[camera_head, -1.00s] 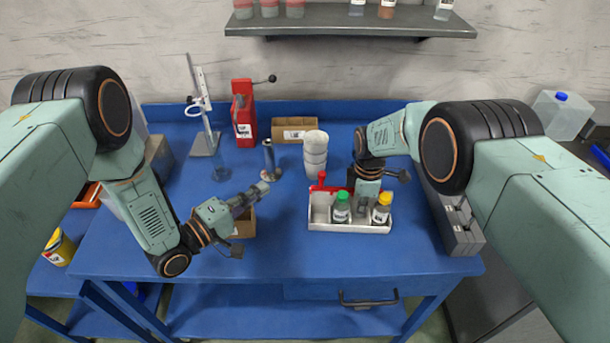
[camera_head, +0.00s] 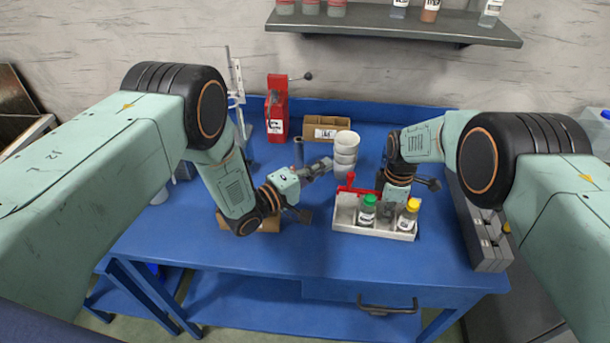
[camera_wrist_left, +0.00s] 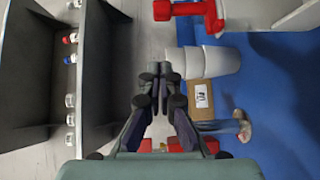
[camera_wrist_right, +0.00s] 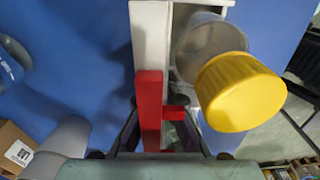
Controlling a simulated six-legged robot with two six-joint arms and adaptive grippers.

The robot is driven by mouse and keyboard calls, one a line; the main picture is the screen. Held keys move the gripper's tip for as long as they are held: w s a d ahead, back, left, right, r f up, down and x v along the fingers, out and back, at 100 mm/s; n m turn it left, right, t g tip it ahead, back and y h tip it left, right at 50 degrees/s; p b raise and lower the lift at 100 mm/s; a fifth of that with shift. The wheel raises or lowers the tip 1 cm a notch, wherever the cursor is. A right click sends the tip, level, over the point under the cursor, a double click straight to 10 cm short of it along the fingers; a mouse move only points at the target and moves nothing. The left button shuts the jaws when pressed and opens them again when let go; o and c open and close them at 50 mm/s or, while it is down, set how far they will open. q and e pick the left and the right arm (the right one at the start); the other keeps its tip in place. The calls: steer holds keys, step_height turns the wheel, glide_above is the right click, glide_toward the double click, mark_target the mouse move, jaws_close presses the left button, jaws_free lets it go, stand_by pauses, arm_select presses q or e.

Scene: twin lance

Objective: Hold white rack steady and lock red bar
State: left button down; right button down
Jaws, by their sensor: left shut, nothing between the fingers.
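The white rack (camera_head: 372,231) stands on the blue table and holds a green-capped bottle (camera_head: 367,209) and a yellow-capped bottle (camera_head: 408,214). The red bar (camera_head: 347,188) rises at its left end; red parts also show at the top of the left wrist view (camera_wrist_left: 190,9). My left gripper (camera_head: 325,166) is shut and empty, left of the red bar and apart from it. My right gripper (camera_head: 397,187) is at the rack's rear side. In the right wrist view its fingers sit either side of the rack's white wall (camera_wrist_right: 151,35), beside a red bar part (camera_wrist_right: 150,108); the contact is partly hidden.
Stacked white cups (camera_head: 346,148) stand behind the red bar, close to my left gripper. A cardboard box (camera_head: 324,127), a red press-like device (camera_head: 277,110) and a metal stand (camera_head: 238,95) are at the back. A grey case (camera_head: 483,235) lies at right.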

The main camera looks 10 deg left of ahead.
arm_select(q)
steer(key=s+d, duration=0.2)
steer(key=d, duration=0.1)
steer(key=shift+d+f, duration=0.1)
steer(key=shift+f, duration=0.05)
steer(key=shift+d, duration=1.6)
glide_toward(348, 178)
steer(key=a, duration=0.1)
steer(key=w+a, duration=0.1)
steer(key=a, duration=0.2)
steer(key=shift+w+r, duration=0.25)
steer(key=shift+w, duration=0.05)
